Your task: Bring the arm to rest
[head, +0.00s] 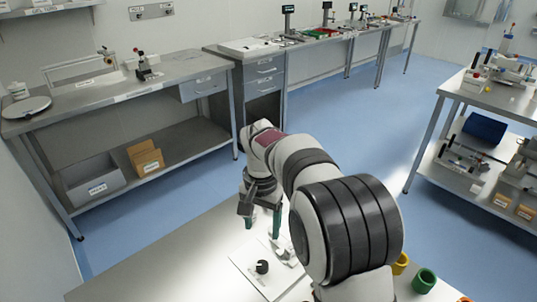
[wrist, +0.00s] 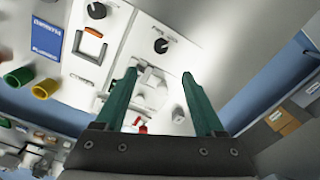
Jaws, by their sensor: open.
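My gripper (head: 262,222) points down over the white-topped bench in front of me in the head view. In the wrist view its two green fingers (wrist: 168,105) stand wide apart with nothing between them. A white panel (head: 252,284) with a black knob (head: 262,267) lies on the bench below the gripper. The same black knob shows in the wrist view (wrist: 161,45), beyond the fingertips. A pale fixture (wrist: 150,92) sits below and between the fingers, apart from them as far as I can tell. My arm hides part of the bench in the head view.
A green cup (head: 424,281) and a yellow cup (head: 401,263) stand right of my arm. Side benches (head: 105,103) stand beyond open blue floor (head: 330,120). The bench's left part is bare.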

